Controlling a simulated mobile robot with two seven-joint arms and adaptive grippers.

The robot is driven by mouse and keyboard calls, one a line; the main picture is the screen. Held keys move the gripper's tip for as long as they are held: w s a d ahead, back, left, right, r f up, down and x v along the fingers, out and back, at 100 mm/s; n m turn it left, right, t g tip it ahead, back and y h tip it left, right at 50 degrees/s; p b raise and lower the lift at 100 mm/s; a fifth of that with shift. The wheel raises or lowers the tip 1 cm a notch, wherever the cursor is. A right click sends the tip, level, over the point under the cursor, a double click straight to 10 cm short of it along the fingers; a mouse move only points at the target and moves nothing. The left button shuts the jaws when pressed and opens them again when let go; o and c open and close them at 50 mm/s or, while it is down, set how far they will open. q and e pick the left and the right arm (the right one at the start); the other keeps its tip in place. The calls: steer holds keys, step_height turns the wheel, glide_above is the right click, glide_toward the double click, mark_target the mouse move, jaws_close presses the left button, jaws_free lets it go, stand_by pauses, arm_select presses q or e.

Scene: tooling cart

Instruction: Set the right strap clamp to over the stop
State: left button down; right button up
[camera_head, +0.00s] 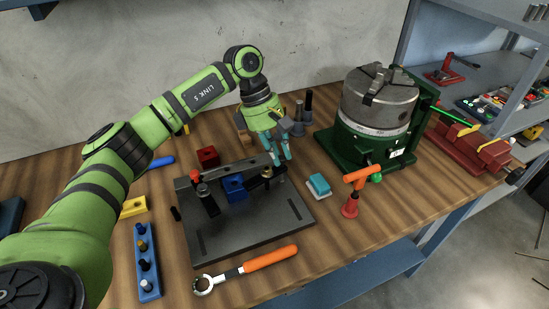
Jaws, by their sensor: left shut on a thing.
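A dark grey fixture plate (262,226) lies on the wooden bench, with a raised back rail. A blue block (235,187) sits on it near the middle. The left strap clamp, with a red knob (195,175), stands left of the block. The right strap clamp (258,183), with a brass-coloured knob, is right of the block. My left gripper (284,156) points down at the back right of the plate, its teal fingers closed at the right clamp's end. The fingers and arm partly hide the contact. Whether the clamp lies over the stop is too small to tell. My right gripper is out of view.
A green-based chuck (379,99) stands at the back right. An orange-handled wrench (250,265) lies in front of the plate. A teal-and-white brush (318,186) and an orange T-handle tool (353,190) are to the right. A blue rack (147,262) stands left.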

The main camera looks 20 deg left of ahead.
arm_select(q)
steer(key=shift+s+d+m+g+b, duration=0.1)
steer(key=shift+d+m+g+b, duration=0.15)
steer(key=shift+m+b, duration=0.3)
steer(key=shift+s+d+m+g+b, duration=0.1)
steer(key=shift+d+m+g+b, duration=0.15)
steer(key=shift+m, duration=0.5)
steer(key=c, duration=1.4)
jaws_free()
steer(key=shift+r, duration=0.1)
steer(key=v, duration=1.1)
steer(key=shift+r, duration=0.4)
steer(key=shift+w, duration=0.1)
